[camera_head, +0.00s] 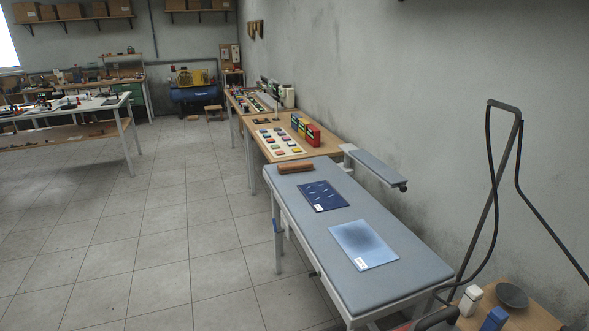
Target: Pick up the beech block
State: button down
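I cannot pick out the beech block for certain in this view. A brown, elongated block-like piece (296,168) lies at the far end of the grey padded table (405,275); it is too small to tell whether it is beech. My gripper is not in view.
Dark blue (323,196) and light blue (363,245) sheets lie on the padded table. Behind it, a wooden table (262,143) holds small coloured items. A dark metal frame (485,195) stands at right, near a small wooden surface (530,318). Tiled floor (160,240) is clear at left.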

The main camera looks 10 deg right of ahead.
aim_at(304, 166)
jog(key=i+j+z, duration=0.1)
jog(key=i+j, duration=0.35)
jog(key=i+j+z, duration=0.2)
jog(key=i+j, duration=0.45)
jog(key=i, duration=0.35)
jog(key=i+j+z, duration=0.2)
jog(key=i+j, duration=0.65)
jog(key=i+j+z, duration=0.15)
jog(key=i+j, duration=0.35)
jog(key=i, duration=0.25)
jog(key=i+j+z, duration=0.15)
jog(key=i+j, duration=0.4)
jog(key=i, duration=0.15)
